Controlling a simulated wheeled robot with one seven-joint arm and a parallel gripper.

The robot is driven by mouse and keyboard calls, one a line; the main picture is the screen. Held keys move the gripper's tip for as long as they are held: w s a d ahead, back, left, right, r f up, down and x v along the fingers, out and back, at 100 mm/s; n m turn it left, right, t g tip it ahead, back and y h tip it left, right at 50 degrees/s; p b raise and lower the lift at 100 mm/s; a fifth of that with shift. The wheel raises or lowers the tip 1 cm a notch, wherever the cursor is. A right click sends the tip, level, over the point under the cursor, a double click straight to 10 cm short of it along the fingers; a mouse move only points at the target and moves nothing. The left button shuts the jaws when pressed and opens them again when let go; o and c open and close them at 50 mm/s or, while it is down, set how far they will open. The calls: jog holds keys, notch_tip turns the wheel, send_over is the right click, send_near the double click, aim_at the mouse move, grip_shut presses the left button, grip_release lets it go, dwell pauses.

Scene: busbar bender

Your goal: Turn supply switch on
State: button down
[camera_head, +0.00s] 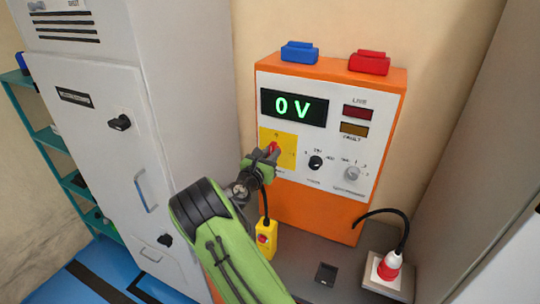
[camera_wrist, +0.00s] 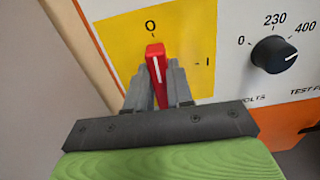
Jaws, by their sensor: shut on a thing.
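The supply switch is a red handle with a white line on a yellow plate; it shows in the wrist view (camera_wrist: 156,62) and, partly hidden, in the head view (camera_head: 273,147). The yellow plate (camera_wrist: 110,40) has O at the top and I at the right. The handle points up toward the O, with only a slight tilt. My gripper (camera_wrist: 158,85) is shut on the red handle, with a grey finger on each side; in the head view my gripper (camera_head: 268,160) reaches the plate from below. The display (camera_head: 293,107) on the orange supply box (camera_head: 320,207) reads 0 V.
A black volts knob (camera_wrist: 283,54) sits right of the plate, pointing near 400. A grey knob (camera_head: 352,173) is further right. Blue (camera_head: 299,52) and red (camera_head: 369,62) blocks top the box. A yellow pendant (camera_head: 266,238) and red plug (camera_head: 389,266) are below. A grey cabinet (camera_head: 95,100) stands left.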

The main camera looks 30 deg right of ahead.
jog(key=shift+m, duration=0.3)
jog(key=m+b, duration=0.4)
jog(key=m, duration=0.1)
jog(key=m+b, duration=0.4)
jog(key=m, duration=0.2)
jog(key=s+f+m+b, duration=0.1)
jog(key=m+b, duration=0.3)
jog(key=m, duration=0.1)
jog(key=shift+d+m+b, duration=0.35)
jog(key=shift+m, duration=0.35)
jog(key=c, duration=1)
grip_release()
jog(key=shift+f, duration=0.1)
jog(key=v, duration=1.5)
jog(key=shift+s+a+b, duration=0.25)
jog(key=shift+a+b, duration=0.05)
jog(key=shift+b, duration=0.05)
